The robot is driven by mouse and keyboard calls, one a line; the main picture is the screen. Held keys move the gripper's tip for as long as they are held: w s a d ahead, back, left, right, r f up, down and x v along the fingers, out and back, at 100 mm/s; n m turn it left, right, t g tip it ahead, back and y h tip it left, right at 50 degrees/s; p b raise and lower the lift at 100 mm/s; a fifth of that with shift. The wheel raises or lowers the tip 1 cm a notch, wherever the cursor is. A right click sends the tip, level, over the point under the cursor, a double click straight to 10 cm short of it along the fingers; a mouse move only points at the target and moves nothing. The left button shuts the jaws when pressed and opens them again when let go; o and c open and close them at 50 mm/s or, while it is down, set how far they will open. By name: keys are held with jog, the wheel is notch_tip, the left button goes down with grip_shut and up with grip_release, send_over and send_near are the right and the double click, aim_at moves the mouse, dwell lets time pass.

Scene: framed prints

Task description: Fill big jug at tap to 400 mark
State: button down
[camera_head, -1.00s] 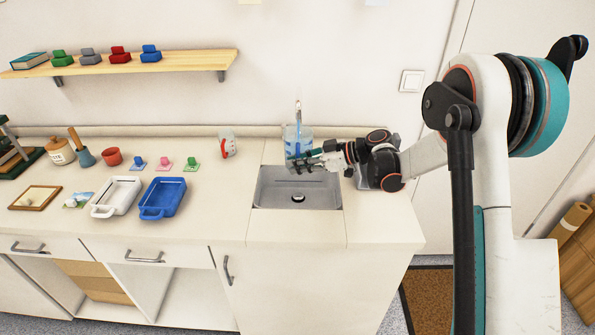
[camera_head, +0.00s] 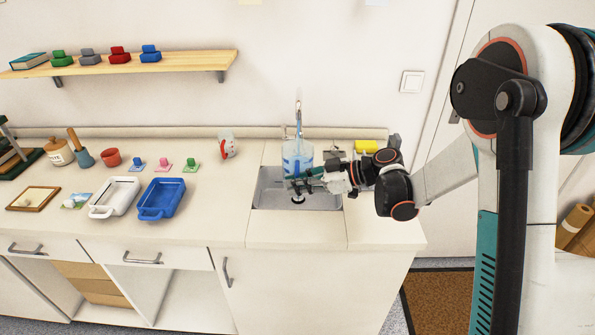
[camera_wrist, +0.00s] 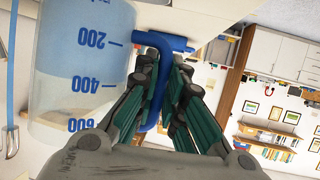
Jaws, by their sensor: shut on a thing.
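The big jug (camera_head: 297,158) is clear with blue marks and is held over the sink (camera_head: 330,200), below the tap (camera_head: 298,106). In the wrist view the jug (camera_wrist: 75,70) appears upside down, with the 200, 400 and 600 marks readable. A thin blue stream (camera_wrist: 10,60) shows beside the jug in the wrist view, at the tap's spout. My gripper (camera_head: 297,184) is shut on the jug's blue handle (camera_wrist: 157,85), which lies between the fingers.
A yellow sponge-like block (camera_head: 366,147) lies behind my wrist at the right of the sink. A smaller jug with red marks (camera_head: 226,146) stands left of the sink. White (camera_head: 114,197) and blue (camera_head: 161,198) trays lie farther left. Bare counter separates them from the sink.

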dwell(0.3)
jog(key=s+r, duration=0.2)
jog(key=s, duration=0.4)
jog(key=shift+a+r, duration=0.1)
jog(key=shift+a, duration=0.05)
dwell(0.4)
